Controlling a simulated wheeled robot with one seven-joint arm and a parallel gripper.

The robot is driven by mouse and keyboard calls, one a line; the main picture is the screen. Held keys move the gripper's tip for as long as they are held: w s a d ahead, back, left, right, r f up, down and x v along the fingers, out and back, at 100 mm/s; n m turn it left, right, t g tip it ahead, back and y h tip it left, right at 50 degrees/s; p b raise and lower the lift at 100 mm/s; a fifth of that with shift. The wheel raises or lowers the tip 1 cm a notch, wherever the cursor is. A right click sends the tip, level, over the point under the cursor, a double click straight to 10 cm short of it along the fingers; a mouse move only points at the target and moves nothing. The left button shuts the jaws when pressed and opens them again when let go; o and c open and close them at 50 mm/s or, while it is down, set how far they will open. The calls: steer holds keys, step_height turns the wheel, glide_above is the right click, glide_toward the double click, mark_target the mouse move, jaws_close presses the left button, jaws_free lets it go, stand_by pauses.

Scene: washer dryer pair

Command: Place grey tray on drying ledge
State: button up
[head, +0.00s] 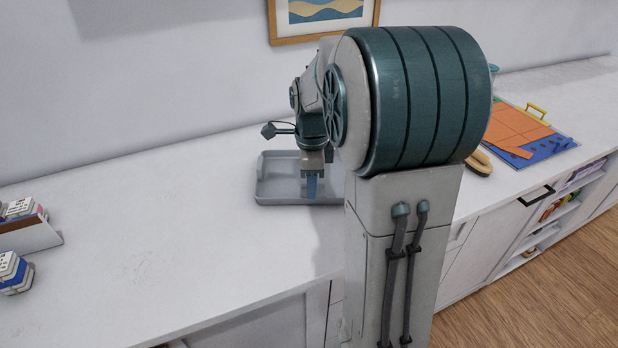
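The grey tray (270,194) lies on the white countertop against the wall side, left of my arm. It is shallow with raised rims and rounded corners, and its right part is hidden behind my arm. My gripper (312,192) points down at the tray's near side, with bluish fingers over or in front of the near rim. I cannot tell whether the fingers touch the tray or whether they are open or shut. No drying ledge can be made out in this view.
The white countertop (150,220) is clear left of the tray. An orange and blue board (522,135) and a brown brush-like item (480,162) lie at the right. A framed picture (322,18) hangs on the wall. Open shelves (555,215) sit below.

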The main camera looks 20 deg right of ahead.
steer(key=shift+f, duration=1.25)
jaws_close()
steer(key=r, duration=0.4)
steer(key=shift+s+d+r, duration=0.3)
steer(key=shift+r, duration=0.05)
steer(key=s+d+r, duration=0.6)
steer(key=s+d, duration=0.1)
steer(key=s, duration=0.1)
steer(key=shift+d+r+b, duration=0.15)
steer(key=shift+r+b, duration=0.05)
steer(key=shift+b, duration=0.2)
steer(key=shift+s+d, duration=0.1)
